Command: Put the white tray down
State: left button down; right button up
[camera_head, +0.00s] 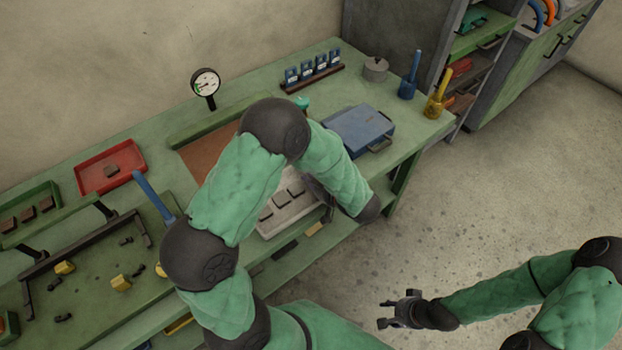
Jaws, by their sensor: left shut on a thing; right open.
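The white tray (303,204) shows at the front edge of the green workbench, with several dark pieces in it. My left arm hides much of its far and left side. My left gripper (322,198) is at the tray's right side, shut on it, with its fingers mostly hidden by my forearm. I cannot tell whether the tray touches the bench top. My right gripper (385,311) is open and empty over the floor, well apart from the bench.
A blue case (360,131) lies right of the tray on the workbench (333,92). A dial gauge (206,88), red tray (110,167), blue bottle (409,78) and yellow bottle (437,97) also stand there. A fixture with yellow blocks occupies the left. The floor at right is clear.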

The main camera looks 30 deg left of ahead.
pick_arm(q)
jog(key=c, duration=1.6)
grip_release()
jog(key=shift+f, duration=0.1)
jog(key=shift+c, duration=0.2)
jog(key=shift+d+r, duration=0.2)
jog(key=shift+r, duration=0.05)
jog(key=p+v, duration=0.4)
jog(key=v, duration=0.6)
jog(key=shift+d+r, duration=0.1)
jog(key=shift+s+d+r, duration=0.25)
jog(key=shift+s+d, duration=0.05)
jog(key=shift+d, duration=0.3)
